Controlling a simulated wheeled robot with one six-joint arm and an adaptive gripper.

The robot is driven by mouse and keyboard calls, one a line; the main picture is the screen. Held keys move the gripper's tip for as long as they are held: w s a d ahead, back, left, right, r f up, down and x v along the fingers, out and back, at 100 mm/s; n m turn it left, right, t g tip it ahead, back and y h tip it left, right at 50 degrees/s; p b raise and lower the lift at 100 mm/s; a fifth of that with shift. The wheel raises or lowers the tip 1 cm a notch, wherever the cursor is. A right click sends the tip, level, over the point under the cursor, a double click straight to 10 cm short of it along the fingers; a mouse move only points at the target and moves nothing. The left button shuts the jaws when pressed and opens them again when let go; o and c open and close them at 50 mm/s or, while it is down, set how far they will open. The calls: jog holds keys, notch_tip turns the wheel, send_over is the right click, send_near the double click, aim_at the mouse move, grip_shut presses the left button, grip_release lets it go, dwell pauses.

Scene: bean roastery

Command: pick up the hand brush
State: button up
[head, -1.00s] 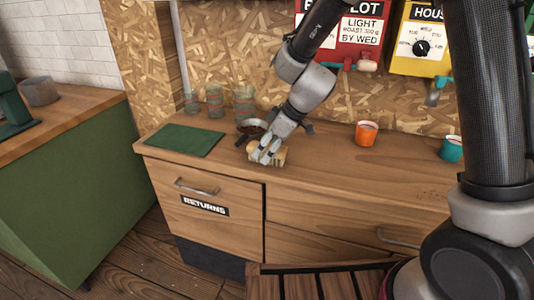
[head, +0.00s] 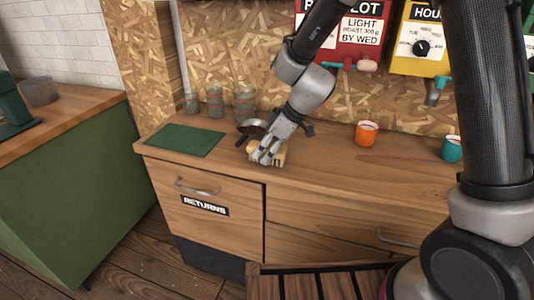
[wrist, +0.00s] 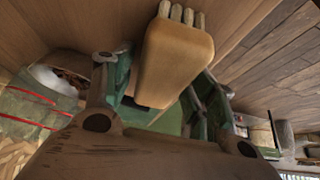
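The hand brush (head: 281,156) is a pale wooden block with light bristles. It is at the front of the wooden counter, partly hidden by my gripper (head: 264,156). In the wrist view the rounded tan body of the brush (wrist: 178,60) lies between the two fingers of my gripper (wrist: 162,80), with bristle tufts at the top edge. The fingers stand close against both sides and look shut on it. The brush seems to be at counter height; I see no clear gap under it.
A green mat (head: 180,140) lies left of the brush. A dark pan-like item with brown contents (head: 250,127) and glass jars (head: 215,101) stand behind. An orange cup (head: 366,133) and a teal cup (head: 452,148) are to the right. Counter between brush and orange cup is clear.

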jog(key=c, duration=0.7)
notch_tip(320, 180, up, 10)
jog(key=shift+r, duration=0.25)
